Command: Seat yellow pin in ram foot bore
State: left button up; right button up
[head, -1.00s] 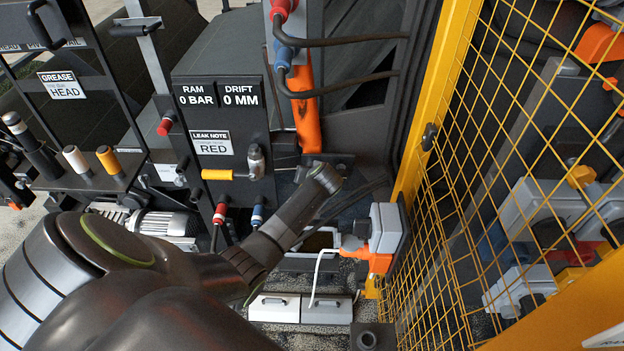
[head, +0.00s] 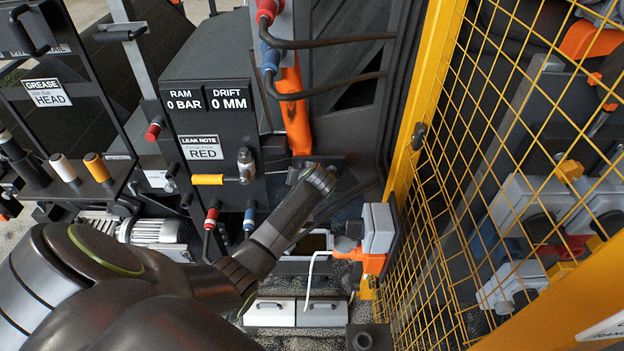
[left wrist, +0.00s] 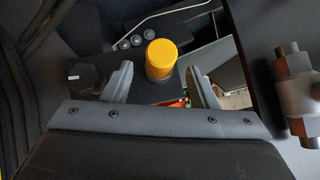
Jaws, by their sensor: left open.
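A short yellow cylinder (left wrist: 161,55), which looks like the yellow pin, stands between the two fingers of my left gripper (left wrist: 160,86) in the left wrist view. The gripper is open, with a gap on each side of the cylinder. Its lower end is partly hidden, so I cannot tell whether it sits in a bore. In the head view my left arm reaches to the foot of the orange ram (head: 296,112); its fingers are hidden there. My right gripper does not show.
A yellow mesh fence (head: 450,190) closes the right side.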

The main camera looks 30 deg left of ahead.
pick_arm(q)
jog(key=b+v, duration=0.1)
jog(key=v, duration=1.4)
jog(key=shift+r+b, duration=0.15)
jog(key=shift+b, duration=0.2)
jog(key=shift+d, duration=0.1)
